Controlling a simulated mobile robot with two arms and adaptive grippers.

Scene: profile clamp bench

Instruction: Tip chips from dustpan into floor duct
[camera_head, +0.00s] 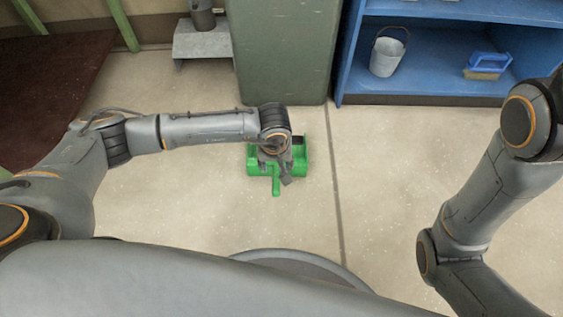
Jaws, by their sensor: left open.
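The green dustpan (301,160) sits in the middle of the view on the pale floor, with its short handle pointing down the picture towards me. My left gripper (284,177) is over the dustpan, its fingers open near the base of the handle. The wrist and gripper hide much of the pan's inside, and I cannot make out any chips in it. From above I cannot tell whether the fingers touch the dustpan. My right arm is at the right, and its gripper is out of view. I cannot make out the floor duct.
A grey-green cabinet (282,55) stands just behind the dustpan. A blue shelf (440,80) at the back right holds a pale bucket (386,55) and a blue brush (487,62). A grey step (202,42) is at the back left. Floor right of the dustpan is clear.

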